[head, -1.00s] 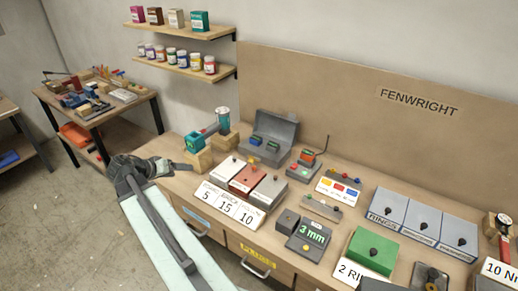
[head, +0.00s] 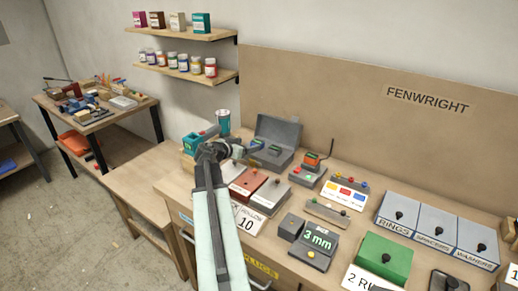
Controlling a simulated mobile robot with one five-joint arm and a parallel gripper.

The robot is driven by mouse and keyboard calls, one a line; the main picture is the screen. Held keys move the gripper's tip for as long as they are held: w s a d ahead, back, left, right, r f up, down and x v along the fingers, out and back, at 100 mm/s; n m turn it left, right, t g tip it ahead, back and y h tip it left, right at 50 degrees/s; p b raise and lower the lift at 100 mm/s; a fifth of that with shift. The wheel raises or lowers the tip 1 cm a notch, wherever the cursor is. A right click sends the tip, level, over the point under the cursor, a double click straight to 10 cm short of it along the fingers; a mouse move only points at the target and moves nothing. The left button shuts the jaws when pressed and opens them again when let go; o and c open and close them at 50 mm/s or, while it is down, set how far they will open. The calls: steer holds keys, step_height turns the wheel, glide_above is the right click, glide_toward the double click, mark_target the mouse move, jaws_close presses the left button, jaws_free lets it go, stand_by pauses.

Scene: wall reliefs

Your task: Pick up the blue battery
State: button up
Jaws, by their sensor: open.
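An open grey case (head: 283,131) stands on the workbench against the brown back panel. Small blocks with green and bluish faces sit in it. One small bluish block (head: 257,143) is at its left side, probably the blue battery, but it is too small to be sure. My gripper (head: 251,149) is open at the left front edge of the case, its tips close to that block. My arm's wrist hides part of the bench before it. Whether the tips touch the block cannot be told.
A teal device (head: 191,143) and a can (head: 223,122) stand just left of the case. A red box (head: 247,184) and a grey box are in front. An orange-topped device (head: 311,160) is to the right. A lower wooden table (head: 140,175) on the left is clear.

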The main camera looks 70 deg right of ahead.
mark_target(256, 143)
steer(key=b+x, duration=0.2)
steer(key=x, duration=0.4)
steer(key=shift+s+d+f, duration=0.15)
steer(key=shift+d, duration=0.05)
steer(key=shift+a, duration=0.1)
steer(key=shift+c, duration=0.6)
jaws_close()
